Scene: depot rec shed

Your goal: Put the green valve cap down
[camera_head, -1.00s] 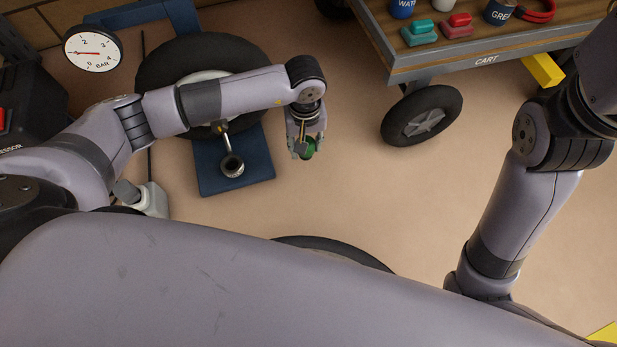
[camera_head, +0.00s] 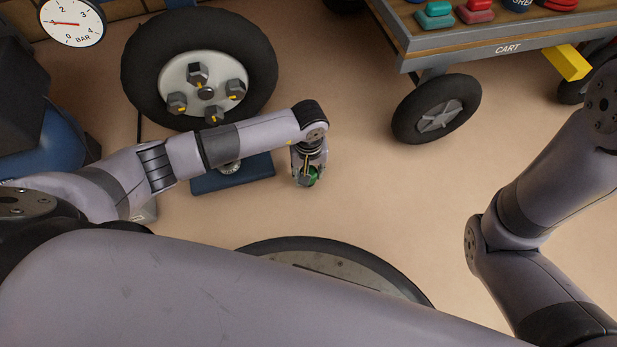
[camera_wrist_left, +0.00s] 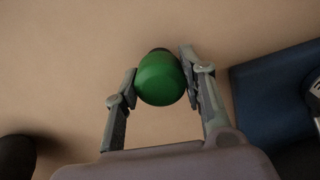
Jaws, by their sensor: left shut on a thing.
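The green valve cap (camera_wrist_left: 160,79) is held between the two fingers of my left gripper (camera_wrist_left: 155,88), above the tan floor in the left wrist view. In the head view the left gripper (camera_head: 306,176) points down, and the cap (camera_head: 313,174) shows as a small green patch, partly hidden by the fingers. The gap between cap and floor is hard to judge. My right arm comes in at the right of the head view, but its gripper is out of frame.
A wheel (camera_head: 128,70) with several lug nuts stands behind my left arm. A blue base plate (camera_head: 255,170) lies left of the gripper, also in the left wrist view (camera_wrist_left: 262,110). A cart (camera_head: 490,50) with a black wheel (camera_head: 405,122) stands back right. Floor (camera_head: 385,195) between is clear.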

